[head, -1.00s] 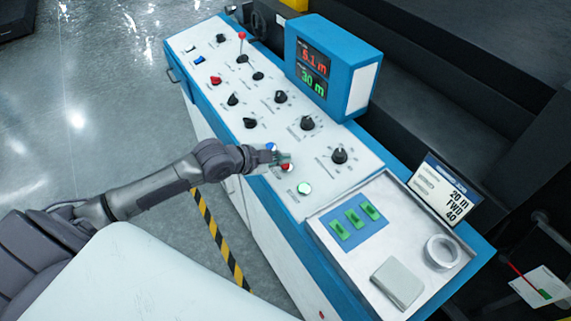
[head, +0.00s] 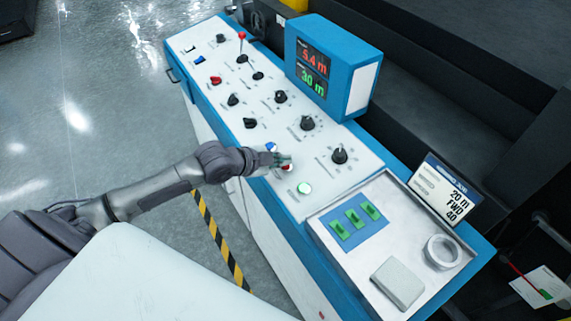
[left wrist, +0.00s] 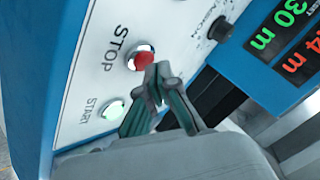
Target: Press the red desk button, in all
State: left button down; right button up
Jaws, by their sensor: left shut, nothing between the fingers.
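The red desk button (head: 287,168) is a round red push button in a metal ring on the white panel of the blue control desk. In the left wrist view the red button (left wrist: 141,60) has the word STOP beside it. My left gripper (head: 287,160) is shut and empty, and partly covers the button in the head view. In the left wrist view its fingertips (left wrist: 160,72) are right beside the button's edge; I cannot tell whether they touch it. The right gripper is not in view.
A lit green START button (head: 304,188) sits close to the red one, and a blue button (head: 271,147) is on the other side. Black knobs, such as one (head: 340,155), and a display box (head: 338,65) rise from the desk. A tray (head: 420,290) lies at the right end.

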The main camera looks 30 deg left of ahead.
pick_arm(q)
jog(key=shift+f, duration=0.4)
jog(key=shift+r, duration=0.15)
dwell(0.4)
jog(key=shift+r+p, duration=0.7)
jog(key=shift+p, duration=0.05)
jog(key=r+p, duration=0.3)
jog(key=s+r+p, duration=0.1)
jog(key=r+p, duration=0.1)
jog(key=shift+a, duration=0.25)
jog(key=shift+w+f, duration=0.1)
dwell(0.5)
